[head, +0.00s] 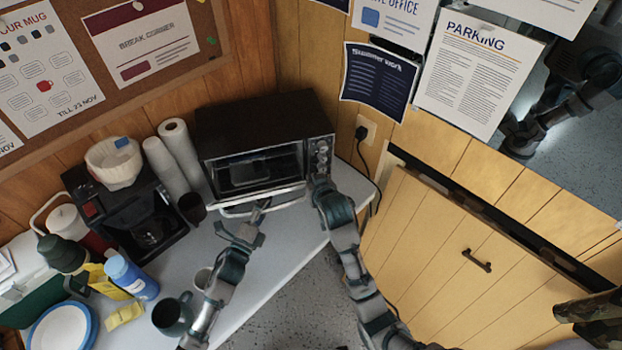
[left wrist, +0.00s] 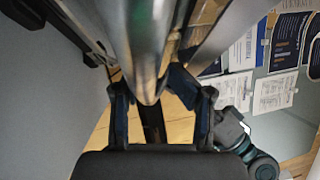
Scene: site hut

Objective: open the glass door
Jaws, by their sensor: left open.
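The black toaster oven (head: 262,118) stands on the white counter against the wall. Its glass door (head: 250,172) faces me, with a silver bar handle (head: 285,199) along the lower front in the head view. I cannot tell whether the door stands slightly ajar. My left gripper (head: 257,213) is at the handle, open. In the left wrist view the shiny metal bar (left wrist: 146,60) reaches down between the open left fingers (left wrist: 160,105); contact is unclear. My right gripper (head: 320,185) is by the oven's right front corner, below the knobs (head: 321,150); its fingers are too unclear to read.
A coffee maker (head: 130,215), paper rolls (head: 178,150) and a dark cup (head: 191,208) stand left of the oven. A green mug (head: 173,316), a blue-capped bottle (head: 130,277) and plates (head: 62,328) are nearer. A power cable (head: 374,178) hangs at the right.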

